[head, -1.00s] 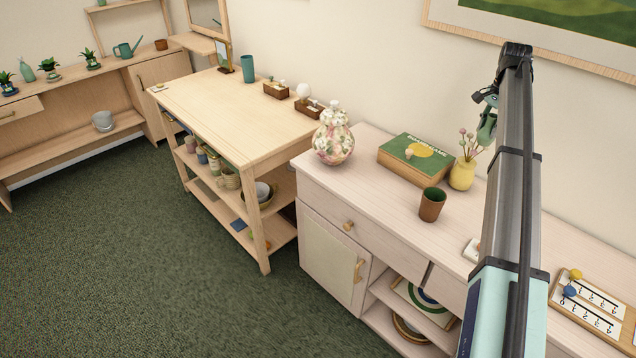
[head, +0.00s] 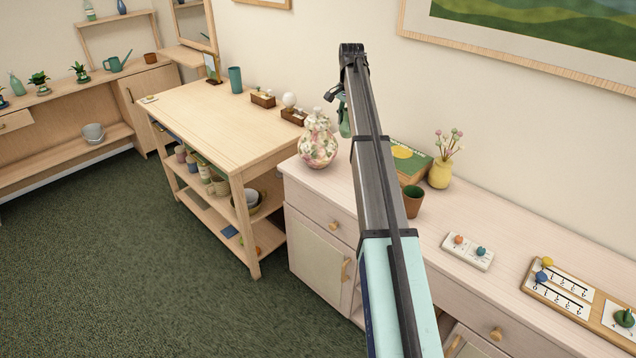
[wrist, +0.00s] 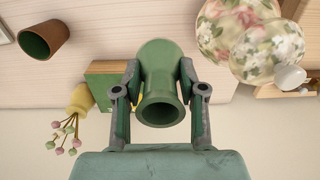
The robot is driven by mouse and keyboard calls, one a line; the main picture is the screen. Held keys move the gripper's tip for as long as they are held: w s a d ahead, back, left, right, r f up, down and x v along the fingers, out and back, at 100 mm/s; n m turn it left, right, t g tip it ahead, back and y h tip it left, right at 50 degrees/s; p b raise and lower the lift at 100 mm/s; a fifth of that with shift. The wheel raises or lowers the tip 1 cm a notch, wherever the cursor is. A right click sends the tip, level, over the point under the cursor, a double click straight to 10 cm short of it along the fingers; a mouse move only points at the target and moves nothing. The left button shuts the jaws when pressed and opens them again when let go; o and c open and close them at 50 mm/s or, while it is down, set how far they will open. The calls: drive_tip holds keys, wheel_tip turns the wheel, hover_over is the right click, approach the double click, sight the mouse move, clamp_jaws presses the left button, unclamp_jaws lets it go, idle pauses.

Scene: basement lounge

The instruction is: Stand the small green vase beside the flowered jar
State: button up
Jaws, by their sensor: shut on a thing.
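The small green vase (wrist: 160,75) is between the fingers of my gripper (wrist: 158,68) in the wrist view, its open mouth facing the camera. My gripper is shut on it. In the head view, the vase (head: 345,123) shows partly behind my arm, just right of the flowered jar. The flowered jar (head: 318,143), pale with pink and white blossoms, stands upright on the left end of the pale cabinet top (head: 310,177). In the wrist view the jar (wrist: 245,35) lies to the right of the vase, apart from it. I cannot tell the vase's height above the cabinet.
A green box (head: 410,160), a brown cup (head: 413,200) and a yellow vase with flowers (head: 440,174) stand right of the jar, partly behind my arm. A wooden table (head: 200,120) stands left of the cabinet.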

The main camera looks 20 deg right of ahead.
drive_tip(key=shift+a+f, duration=0.25)
drive_tip(key=shift+f, duration=0.05)
wheel_tip(320, 180, down, 20)
drive_tip(key=p, duration=0.5)
drive_tip(key=shift+w+r, duration=0.1)
drive_tip(key=shift+r, duration=0.15)
drive_tip(key=o, duration=1.2)
drive_tip(key=shift+f, duration=0.1)
wheel_tip(320, 180, up, 12)
drive_tip(key=b, duration=0.3)
drive_tip(key=shift+b, duration=0.4)
